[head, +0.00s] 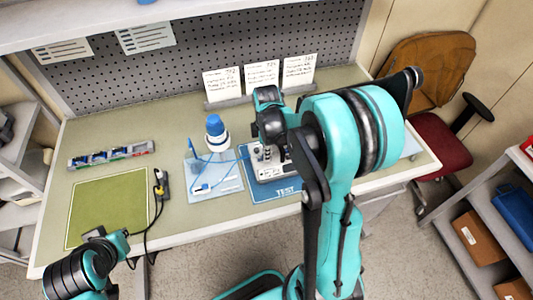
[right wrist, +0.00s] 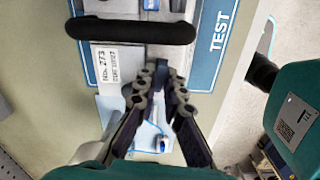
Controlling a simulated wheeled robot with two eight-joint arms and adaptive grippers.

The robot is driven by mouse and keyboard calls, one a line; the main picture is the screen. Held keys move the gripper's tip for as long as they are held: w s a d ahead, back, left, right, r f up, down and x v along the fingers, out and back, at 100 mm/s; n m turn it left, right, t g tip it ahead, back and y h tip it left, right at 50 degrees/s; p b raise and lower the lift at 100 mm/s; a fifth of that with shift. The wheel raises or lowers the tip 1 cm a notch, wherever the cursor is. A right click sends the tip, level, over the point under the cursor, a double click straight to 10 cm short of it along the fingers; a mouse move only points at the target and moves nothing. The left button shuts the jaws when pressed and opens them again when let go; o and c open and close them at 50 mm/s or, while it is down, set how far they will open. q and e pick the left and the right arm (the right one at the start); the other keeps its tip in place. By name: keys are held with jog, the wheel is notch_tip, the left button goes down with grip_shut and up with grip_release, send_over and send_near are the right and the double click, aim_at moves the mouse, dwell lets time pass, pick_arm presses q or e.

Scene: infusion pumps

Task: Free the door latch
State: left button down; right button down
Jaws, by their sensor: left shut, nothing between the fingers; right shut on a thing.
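The infusion pump (head: 268,165) stands on the blue TEST mat (head: 285,190), partly hidden by my right arm. My left gripper (head: 120,241) is shut and empty at the lower left, by the table's front edge, well away from the pump.
A green mat (head: 108,208), a yellow-black plug with a cable (head: 161,185) and a strip of blue items (head: 110,155) lie further left. Three cards (head: 262,77) stand behind.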

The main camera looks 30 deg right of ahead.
jog(key=shift+n, duration=0.8)
jog(key=c, duration=1.6)
grip_release()
notch_tip(320, 180, up, 12)
jog(key=shift+r, duration=0.1)
